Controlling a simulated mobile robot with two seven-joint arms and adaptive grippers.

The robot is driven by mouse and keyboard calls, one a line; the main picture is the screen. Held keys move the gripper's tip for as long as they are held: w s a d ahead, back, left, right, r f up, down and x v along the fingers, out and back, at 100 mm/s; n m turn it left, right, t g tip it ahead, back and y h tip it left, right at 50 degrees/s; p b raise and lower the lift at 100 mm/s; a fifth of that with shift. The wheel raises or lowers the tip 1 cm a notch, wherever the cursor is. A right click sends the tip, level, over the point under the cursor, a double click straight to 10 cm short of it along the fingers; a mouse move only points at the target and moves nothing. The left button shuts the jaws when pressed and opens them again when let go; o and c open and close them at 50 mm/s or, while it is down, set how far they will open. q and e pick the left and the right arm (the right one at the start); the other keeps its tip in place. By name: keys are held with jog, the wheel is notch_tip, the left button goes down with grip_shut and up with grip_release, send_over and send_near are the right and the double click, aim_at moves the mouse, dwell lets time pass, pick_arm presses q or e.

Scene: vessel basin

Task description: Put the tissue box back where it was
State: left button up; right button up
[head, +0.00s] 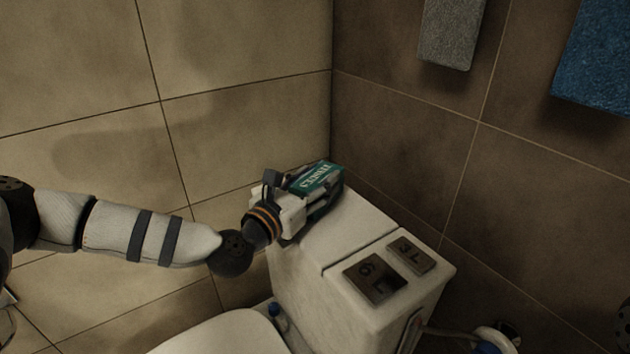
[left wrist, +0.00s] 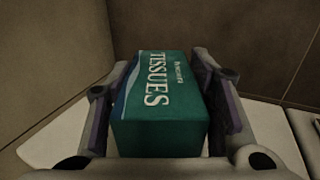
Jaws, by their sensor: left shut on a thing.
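The tissue box (head: 318,180) is green with white lettering and lies at the far left end of the white toilet tank lid (head: 355,225). My left gripper (head: 309,196) is shut on the box, with a finger on each side. In the left wrist view the tissue box (left wrist: 158,105) fills the space between the two fingers, its printed face up. The tank lid (left wrist: 275,135) shows below and beside it. I cannot tell whether the box touches the lid. My right gripper is not in view.
Two flush buttons marked 6L (head: 375,278) and 3L (head: 410,255) sit on the near part of the tank. Tiled walls close off the back and right. A grey towel (head: 450,35) and a blue towel (head: 597,60) hang above. The toilet seat (head: 225,335) is below.

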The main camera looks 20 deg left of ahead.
pick_arm(q)
jog(key=shift+r, duration=0.1)
jog(key=shift+f, duration=0.2)
jog(key=o, duration=1.3)
jog(key=shift+r, duration=0.25)
jog(key=shift+s+a, duration=0.1)
jog(key=shift+s, duration=0.25)
jog(key=v, duration=1.1)
jog(key=shift+s+a, duration=0.1)
jog(key=shift+s, duration=0.05)
